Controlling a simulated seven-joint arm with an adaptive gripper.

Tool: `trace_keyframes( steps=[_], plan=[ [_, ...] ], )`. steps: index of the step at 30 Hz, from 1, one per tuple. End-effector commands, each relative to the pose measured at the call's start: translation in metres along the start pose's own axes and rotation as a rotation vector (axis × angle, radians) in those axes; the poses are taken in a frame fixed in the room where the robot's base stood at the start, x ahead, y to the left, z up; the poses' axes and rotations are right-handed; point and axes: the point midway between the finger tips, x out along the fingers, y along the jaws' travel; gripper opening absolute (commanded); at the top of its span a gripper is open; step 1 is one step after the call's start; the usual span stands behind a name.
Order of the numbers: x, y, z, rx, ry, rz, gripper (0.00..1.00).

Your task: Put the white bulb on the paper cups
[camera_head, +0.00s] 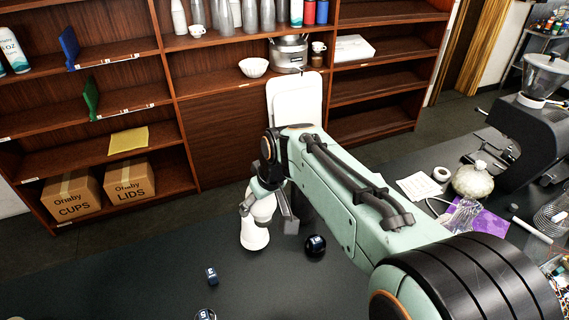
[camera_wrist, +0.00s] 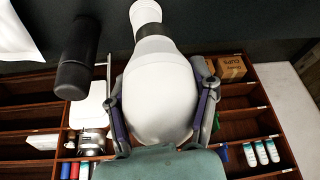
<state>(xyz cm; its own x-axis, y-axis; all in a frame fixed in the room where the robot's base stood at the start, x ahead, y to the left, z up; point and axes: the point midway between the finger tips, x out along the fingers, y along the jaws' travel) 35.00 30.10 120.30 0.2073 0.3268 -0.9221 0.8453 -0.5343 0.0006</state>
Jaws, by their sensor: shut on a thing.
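The white bulb is a smooth, rounded body with a narrow neck that flares at its far end. It shows on or just above the dark counter in the head view (camera_head: 254,237) and large in the wrist view (camera_wrist: 160,95). My gripper (camera_head: 266,204) is shut on its wide part, one finger on each side, as the wrist view also shows (camera_wrist: 161,100). I cannot tell if the bulb touches the counter. A stack of white cups (camera_head: 179,18), possibly the paper cups, stands on the upper shelf. A box marked CUPS (camera_head: 72,196) sits on the bottom shelf.
A dark cylinder (camera_wrist: 78,60) stands beside the bulb. A LIDS box (camera_head: 131,181) is beside the CUPS box. A grinder (camera_head: 540,110) is at right.

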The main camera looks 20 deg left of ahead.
Motion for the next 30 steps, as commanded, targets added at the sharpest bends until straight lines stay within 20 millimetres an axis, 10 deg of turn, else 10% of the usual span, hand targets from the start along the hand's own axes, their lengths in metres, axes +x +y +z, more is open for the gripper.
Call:
trace_keyframes(
  steps=[9, 30],
  plan=[
    [0.070, 0.024, -0.057, 0.001, -0.003, -0.001, 0.19],
    [0.163, 0.036, -0.063, 0.001, 0.000, 0.001, 0.19]
  ],
)
